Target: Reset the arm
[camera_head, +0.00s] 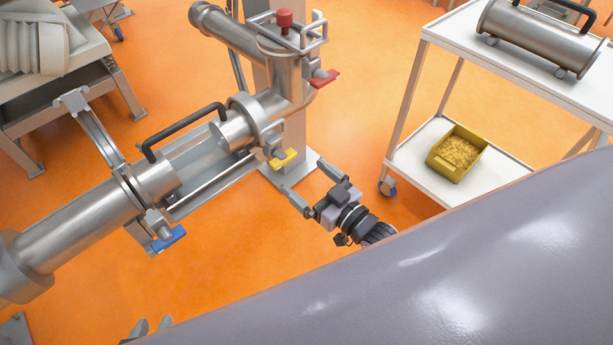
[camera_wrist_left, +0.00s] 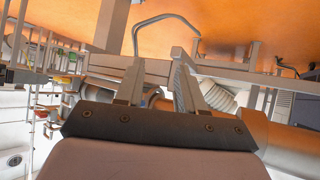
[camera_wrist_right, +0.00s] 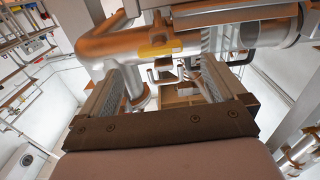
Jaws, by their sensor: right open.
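My right gripper (camera_head: 305,178) is open and empty in the head view, right of the metal pipe assembly, with its two fingers apart. In the right wrist view (camera_wrist_right: 160,75) its fingers stand wide apart, with pipework beyond them. My left gripper (camera_head: 152,326) shows only as small tips at the bottom edge of the head view, left of the middle. In the left wrist view (camera_wrist_left: 158,75) its fingers are apart with a smaller gap, and nothing is seen held. The left arm is mostly hidden in the head view.
The pipe assembly (camera_head: 90,228) has a yellow handle (camera_head: 283,158), a blue handle (camera_head: 168,240) and a red handle (camera_head: 325,78). A white cart (camera_head: 405,170) at the right holds a metal cylinder (camera_head: 535,38) above and a yellow bin (camera_head: 457,153) below. Orange floor lies between.

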